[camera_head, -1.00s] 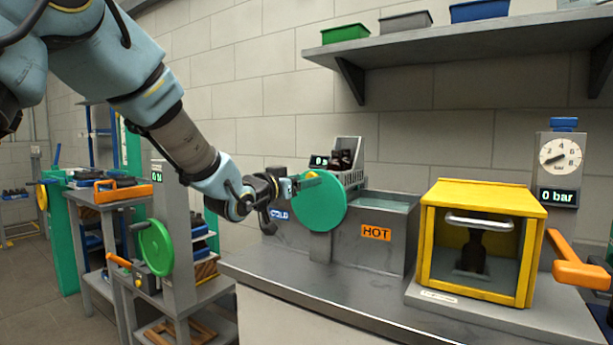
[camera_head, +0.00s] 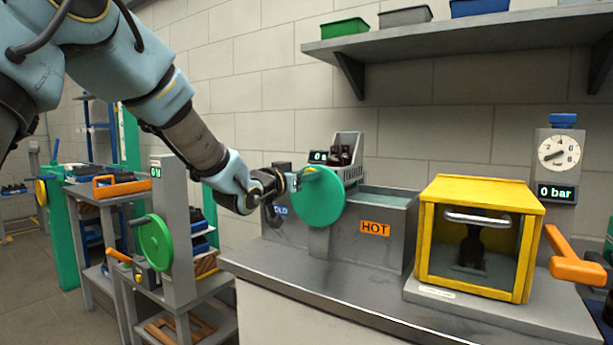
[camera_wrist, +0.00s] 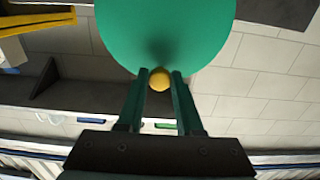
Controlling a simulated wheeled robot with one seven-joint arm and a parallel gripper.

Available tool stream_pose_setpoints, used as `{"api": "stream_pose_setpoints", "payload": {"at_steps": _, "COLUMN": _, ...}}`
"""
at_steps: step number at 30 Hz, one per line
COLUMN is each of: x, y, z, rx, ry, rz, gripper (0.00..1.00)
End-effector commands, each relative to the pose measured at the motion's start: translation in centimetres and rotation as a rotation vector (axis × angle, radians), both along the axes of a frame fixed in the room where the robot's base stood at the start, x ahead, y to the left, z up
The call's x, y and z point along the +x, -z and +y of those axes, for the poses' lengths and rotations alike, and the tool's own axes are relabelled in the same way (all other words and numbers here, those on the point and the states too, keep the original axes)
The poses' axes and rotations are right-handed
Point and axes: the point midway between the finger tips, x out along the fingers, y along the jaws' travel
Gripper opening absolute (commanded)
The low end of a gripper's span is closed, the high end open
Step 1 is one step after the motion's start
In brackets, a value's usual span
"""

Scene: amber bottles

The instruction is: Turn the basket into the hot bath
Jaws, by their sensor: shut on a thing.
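My gripper (camera_head: 297,181) is shut on the yellow knob (camera_wrist: 159,80) of the green wheel (camera_head: 319,203). In the wrist view the knob sits between the two fingertips, with the green wheel (camera_wrist: 165,30) just beyond. The wheel is on the front of a grey bath unit. The basket (camera_head: 351,174) shows behind the wheel's upper right edge, holding dark bottles (camera_head: 341,155); its lower part is hidden. The hot bath (camera_head: 388,201), with an orange HOT label, lies to the right and holds pale water. The cold bath (camera_head: 277,222) is at the left, partly hidden by my gripper.
A yellow cabinet (camera_head: 480,188) with a dark bottle inside stands right of the hot bath. Farther right are a pressure gauge (camera_head: 558,154) and an orange lever (camera_head: 575,262). A shelf (camera_head: 470,38) with bins hangs above. Another green wheel (camera_head: 155,244) stands left.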

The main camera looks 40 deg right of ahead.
Motion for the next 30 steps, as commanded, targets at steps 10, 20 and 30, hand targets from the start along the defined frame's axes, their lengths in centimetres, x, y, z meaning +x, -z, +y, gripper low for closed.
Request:
{"api": "stream_pose_setpoints", "payload": {"at_steps": 10, "x": 0.00, "y": 0.00, "z": 0.01, "rx": 0.000, "ry": 0.000, "rz": 0.000, "gripper": 0.00}}
{"api": "stream_pose_setpoints", "payload": {"at_steps": 20, "x": 0.00, "y": 0.00, "z": 0.01, "rx": 0.000, "ry": 0.000, "rz": 0.000, "gripper": 0.00}}
{"api": "stream_pose_setpoints", "payload": {"at_steps": 30, "x": 0.00, "y": 0.01, "z": 0.02, "rx": 0.000, "ry": 0.000, "rz": 0.000, "gripper": 0.00}}
